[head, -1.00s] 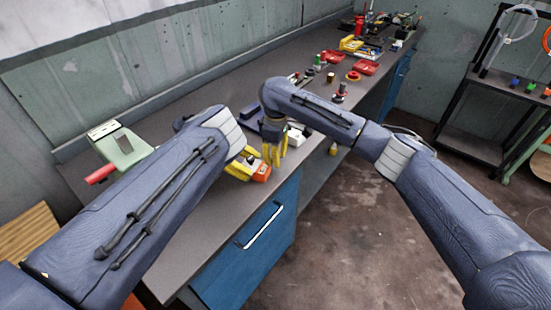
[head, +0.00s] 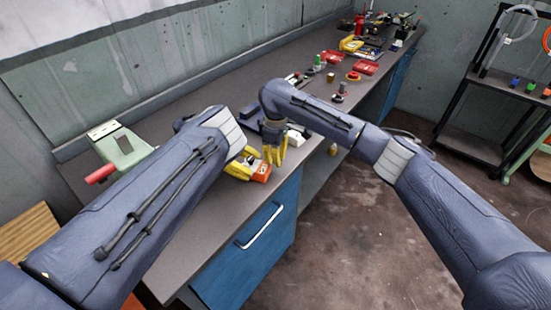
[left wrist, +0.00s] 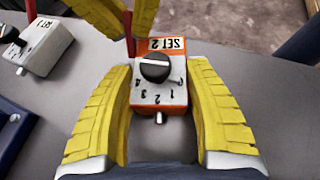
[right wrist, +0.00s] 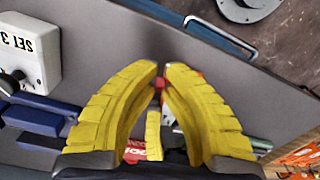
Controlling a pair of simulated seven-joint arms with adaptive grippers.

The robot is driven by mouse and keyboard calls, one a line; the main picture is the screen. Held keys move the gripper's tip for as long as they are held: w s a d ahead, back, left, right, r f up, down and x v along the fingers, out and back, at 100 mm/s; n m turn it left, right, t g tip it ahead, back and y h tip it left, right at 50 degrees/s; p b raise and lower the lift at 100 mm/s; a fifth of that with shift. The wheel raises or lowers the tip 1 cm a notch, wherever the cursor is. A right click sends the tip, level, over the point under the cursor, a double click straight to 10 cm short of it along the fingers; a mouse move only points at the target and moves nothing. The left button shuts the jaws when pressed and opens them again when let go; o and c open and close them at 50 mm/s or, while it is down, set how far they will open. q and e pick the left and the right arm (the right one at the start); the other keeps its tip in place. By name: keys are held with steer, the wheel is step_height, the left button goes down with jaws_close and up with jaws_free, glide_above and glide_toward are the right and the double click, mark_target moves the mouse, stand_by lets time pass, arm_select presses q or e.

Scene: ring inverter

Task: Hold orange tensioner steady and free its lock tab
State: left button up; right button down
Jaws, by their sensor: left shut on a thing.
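The orange tensioner (head: 262,172), an orange and white block with a black knob and the label SET 2, sits on the bench near its front edge. In the left wrist view the tensioner (left wrist: 160,92) is between the yellow fingers of my left gripper (left wrist: 160,75), which is shut on it. A thin red tab (left wrist: 129,32) stands beside its label end. My right gripper (head: 274,155) points down just behind the tensioner. Its fingertips (right wrist: 162,70) are close together with a small red piece (right wrist: 160,84) showing between them; whether they grip it is unclear.
Dark blue parts (right wrist: 40,118) lie nearby. A pale green device with a red handle (head: 118,148) is at the left. Red trays (head: 366,67) lie farther back.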

steer(key=shift+a+r+g+h, duration=0.15)
steer(key=shift+a+g+h, duration=0.15)
steer(key=shift+h, duration=0.3)
steer(key=shift+w+a+r+g+h, duration=0.15)
steer(key=shift+a+g+h, duration=0.2)
steer(key=shift+h, duration=0.6)
steer(key=shift+w+a+r+g+h, duration=0.15)
steer(key=shift+g+h, duration=0.3)
steer(key=shift+h, duration=0.5)
steer(key=shift+a, duration=0.15)
steer(key=c, duration=1.8)
jaws_free()
steer(key=shift+o, duration=0.2)
steer(key=shift+r, duration=0.1)
steer(key=v, duration=0.7)
steer(key=shift+a, duration=0.2)
